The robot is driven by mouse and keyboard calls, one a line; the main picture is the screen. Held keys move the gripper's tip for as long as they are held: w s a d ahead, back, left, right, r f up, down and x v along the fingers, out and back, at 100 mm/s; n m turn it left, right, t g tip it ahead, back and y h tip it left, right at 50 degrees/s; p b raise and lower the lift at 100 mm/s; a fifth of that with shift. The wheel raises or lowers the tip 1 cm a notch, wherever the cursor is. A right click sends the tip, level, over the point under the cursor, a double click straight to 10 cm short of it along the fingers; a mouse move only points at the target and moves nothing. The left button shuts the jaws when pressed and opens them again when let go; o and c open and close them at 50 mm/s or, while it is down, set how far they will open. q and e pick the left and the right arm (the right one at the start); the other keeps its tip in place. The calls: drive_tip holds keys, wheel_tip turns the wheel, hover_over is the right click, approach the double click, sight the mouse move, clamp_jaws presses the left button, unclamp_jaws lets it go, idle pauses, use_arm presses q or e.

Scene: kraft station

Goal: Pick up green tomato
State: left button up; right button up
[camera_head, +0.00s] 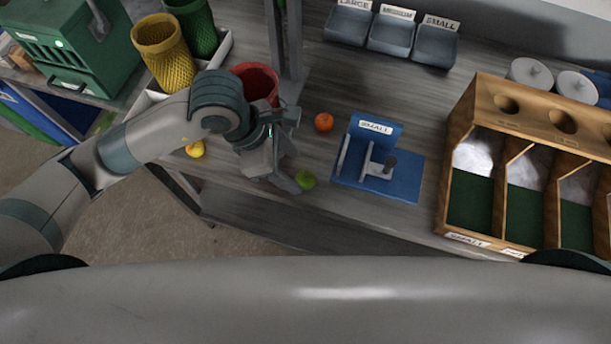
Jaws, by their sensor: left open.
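The green tomato (305,180) is a small round green ball on the grey wooden table, near its front edge. My left arm comes in from the left, and my left gripper (292,184) is low over the table, open, with its fingers right at the left side of the green tomato. A finger hides part of the tomato's left side; I cannot tell whether they touch. My right gripper is not in view.
An orange-red tomato (324,122) lies behind the green one. A blue stand (408,180) labelled SMALL is to the right, then a wooden sorting box (456,140). A red bucket (262,76) and a grey post (295,40) stand behind my gripper. A yellow fruit (195,149) lies left.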

sight(302, 177)
use_arm(q)
drive_tip(key=p+x, duration=0.1)
drive_tip(key=x, duration=0.3)
drive_tip(key=shift+d+f, duration=0.1)
drive_tip(key=shift+f, duration=0.2)
drive_tip(key=shift+d+f+p, duration=0.15)
drive_tip(key=shift+f+p, duration=0.15)
drive_tip(key=shift+f, duration=0.2)
drive_tip(key=c, duration=1.2)
